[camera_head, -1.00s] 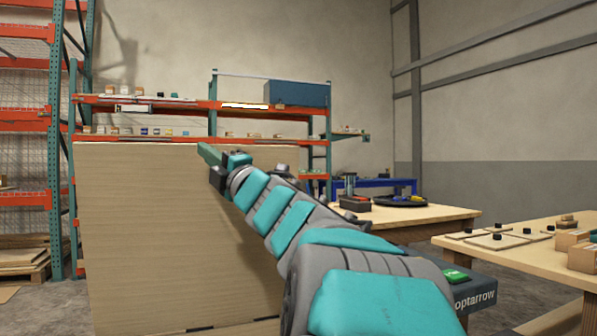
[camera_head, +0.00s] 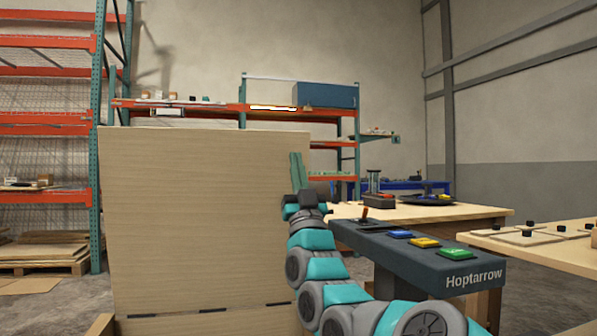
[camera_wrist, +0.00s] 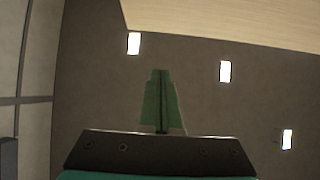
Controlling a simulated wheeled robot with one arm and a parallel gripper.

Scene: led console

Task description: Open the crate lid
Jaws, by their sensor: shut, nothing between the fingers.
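The crate lid (camera_head: 200,220) is a large pale wooden panel standing upright in front of me, with dark marks along its lower edge. Part of a wooden rim, likely the crate's (camera_head: 100,326), shows at the bottom left; most of the crate is out of view. My gripper (camera_head: 297,156) points up in front of the lid's right edge, its green fingers shut and empty. In the wrist view my gripper (camera_wrist: 160,73) points toward the ceiling, and the lid (camera_wrist: 230,20) crosses the top right. I cannot tell whether gripper and lid touch.
A dark console (camera_head: 400,262) with a lever and coloured buttons stands at the right, partly behind my arm. Wooden tables (camera_head: 440,212) lie beyond it and at the far right. Orange shelving (camera_head: 45,122) stands at the left and back. Floor shows at the lower left.

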